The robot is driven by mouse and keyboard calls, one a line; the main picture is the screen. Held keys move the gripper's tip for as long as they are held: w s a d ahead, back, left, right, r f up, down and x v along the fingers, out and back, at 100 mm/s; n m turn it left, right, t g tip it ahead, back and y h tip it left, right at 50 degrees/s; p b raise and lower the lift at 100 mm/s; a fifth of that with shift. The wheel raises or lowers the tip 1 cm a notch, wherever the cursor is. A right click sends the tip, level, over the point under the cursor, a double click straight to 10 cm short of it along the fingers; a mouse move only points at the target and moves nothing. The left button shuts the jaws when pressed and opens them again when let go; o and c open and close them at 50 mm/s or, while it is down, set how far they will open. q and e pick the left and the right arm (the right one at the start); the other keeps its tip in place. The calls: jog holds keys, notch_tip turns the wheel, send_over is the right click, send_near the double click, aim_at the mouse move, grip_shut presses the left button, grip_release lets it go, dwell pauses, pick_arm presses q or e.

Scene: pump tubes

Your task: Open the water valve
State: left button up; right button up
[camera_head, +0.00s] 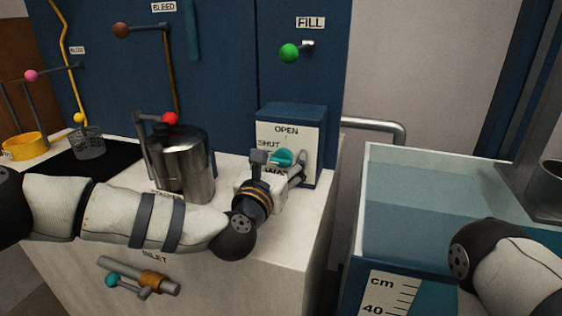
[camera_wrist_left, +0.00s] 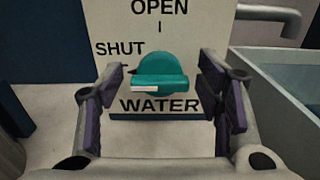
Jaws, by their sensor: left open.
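The water valve is a teal knob (camera_head: 282,156) on the front of a blue box with a white plate (camera_head: 310,160) lettered OPEN, SHUT and WATER. In the left wrist view the knob (camera_wrist_left: 160,72) sits between SHUT at its left and OPEN above. A white bar shows on its lower left. My left gripper (camera_head: 280,170) is open in front of the plate. In the left wrist view its two fingers (camera_wrist_left: 162,88) stand on either side of the knob, with a visible gap at each side. My right gripper is out of view; only part of that arm shows at lower right.
A steel pot (camera_head: 182,165) stands left of the box on the white counter (camera_head: 240,290). A blue tank of water (camera_head: 430,215) is at right, with a grey pipe (camera_head: 385,125) behind it. A green ball handle (camera_head: 289,53) is above, and a teal-ended inlet valve (camera_head: 140,280) is on the counter's front.

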pick_arm(q)
jog(key=shift+w, duration=0.15)
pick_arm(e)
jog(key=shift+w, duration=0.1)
pick_arm(q)
jog(key=c, duration=1.2)
